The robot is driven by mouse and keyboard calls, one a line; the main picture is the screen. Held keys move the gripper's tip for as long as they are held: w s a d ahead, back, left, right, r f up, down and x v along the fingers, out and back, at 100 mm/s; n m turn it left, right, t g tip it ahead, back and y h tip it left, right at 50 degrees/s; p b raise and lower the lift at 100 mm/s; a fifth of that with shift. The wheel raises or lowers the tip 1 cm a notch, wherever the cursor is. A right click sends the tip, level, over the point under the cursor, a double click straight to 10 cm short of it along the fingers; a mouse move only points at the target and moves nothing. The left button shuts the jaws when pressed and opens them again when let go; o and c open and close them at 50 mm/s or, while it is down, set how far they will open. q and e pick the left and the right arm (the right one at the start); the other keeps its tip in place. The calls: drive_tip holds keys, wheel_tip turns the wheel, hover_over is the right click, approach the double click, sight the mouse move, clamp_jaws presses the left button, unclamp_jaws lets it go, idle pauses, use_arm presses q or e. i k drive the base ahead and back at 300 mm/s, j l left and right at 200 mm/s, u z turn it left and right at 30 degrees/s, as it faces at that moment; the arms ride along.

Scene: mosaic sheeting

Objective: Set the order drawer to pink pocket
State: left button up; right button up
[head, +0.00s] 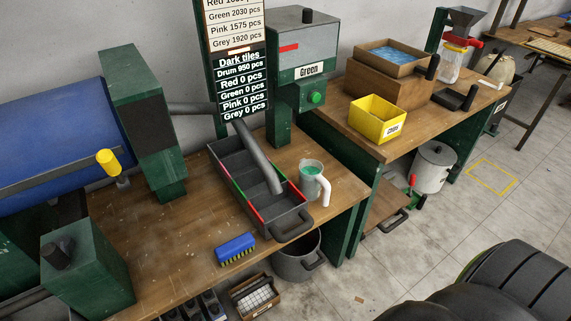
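The order drawer (222,157) is a long dark grey tray on the wooden bench, split into several pockets, with a handle (294,226) at its near right end. Green and red strips mark parts of its rim; I cannot make out a pink one. A grey chute pipe (256,156) slopes down over the drawer, its lower end over the nearer half. The pipe partly hides the pockets, and I see no tiles in them. Neither gripper is in view.
A mug (313,182) with green contents stands right of the drawer. A blue brush (236,248) lies in front. A sign (243,88) lists dark tiles: drum 950, each colour 0. A blue drum (50,140) with a yellow-knobbed lever (108,162) is left.

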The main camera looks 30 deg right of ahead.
sight(272, 215)
drive_tip(key=l+z, duration=0.1)
drive_tip(key=z, duration=0.8)
